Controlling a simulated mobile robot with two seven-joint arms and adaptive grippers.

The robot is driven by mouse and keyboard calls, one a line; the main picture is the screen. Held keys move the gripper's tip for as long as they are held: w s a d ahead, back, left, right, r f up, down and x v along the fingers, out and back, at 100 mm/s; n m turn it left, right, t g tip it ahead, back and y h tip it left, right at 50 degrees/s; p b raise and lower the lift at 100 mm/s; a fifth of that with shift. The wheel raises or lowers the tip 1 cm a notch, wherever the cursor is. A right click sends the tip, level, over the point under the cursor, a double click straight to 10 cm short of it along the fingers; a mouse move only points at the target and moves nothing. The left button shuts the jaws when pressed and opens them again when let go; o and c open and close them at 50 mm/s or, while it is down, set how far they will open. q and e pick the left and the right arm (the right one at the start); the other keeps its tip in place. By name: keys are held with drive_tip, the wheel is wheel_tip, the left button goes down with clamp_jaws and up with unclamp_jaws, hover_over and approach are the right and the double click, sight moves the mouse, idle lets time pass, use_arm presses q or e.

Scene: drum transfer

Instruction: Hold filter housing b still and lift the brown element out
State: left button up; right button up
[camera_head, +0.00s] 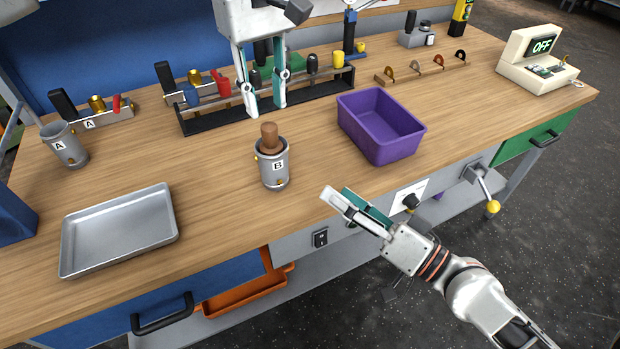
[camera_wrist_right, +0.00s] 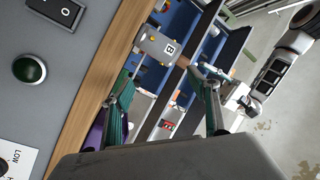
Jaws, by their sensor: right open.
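Filter housing b (camera_head: 273,172) is a grey cup marked B, upright on the bench with yellow fittings on its side. The brown element (camera_head: 269,136) stands in it, its top sticking out above the rim. Housing b also shows in the right wrist view (camera_wrist_right: 155,46), beyond the fingers. My left gripper (camera_head: 266,110) points down behind housing b, fingers apart, with nothing between them. My right gripper (camera_head: 338,192) is open and empty at the bench's front edge, to the right of housing b and apart from it. Neither gripper touches the housing or the element.
A purple bin (camera_head: 383,131) stands right of housing b. A metal tray (camera_head: 121,229) lies at front left, and housing A (camera_head: 65,146) stands behind it. A black tool rack (camera_head: 215,124) is behind my left gripper. Bare bench surrounds housing b.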

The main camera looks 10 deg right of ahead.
sight(286, 171)
drive_tip(key=w+a+n+g, duration=0.1)
drive_tip(key=n, duration=0.2)
drive_tip(key=w+a+n+g+y, duration=0.1)
drive_tip(key=w+a+n, duration=0.1)
drive_tip(key=n, duration=0.1)
drive_tip(key=w+a+n+g+y, duration=0.1)
drive_tip(key=w+a+n, duration=0.1)
drive_tip(key=n, duration=0.1)
drive_tip(key=shift+w+f, duration=0.15)
drive_tip(key=shift+f, duration=0.25)
drive_tip(key=n, duration=0.1)
drive_tip(key=w+n, duration=0.1)
drive_tip(key=shift+w+a+f+n+g, duration=0.1)
drive_tip(key=shift+a+f+n+g, duration=0.05)
drive_tip(key=shift+a+n+g, duration=0.2)
drive_tip(key=shift+x, duration=3.8)
drive_tip(key=c, duration=1.5)
drive_tip(key=shift+c, duration=0.2)
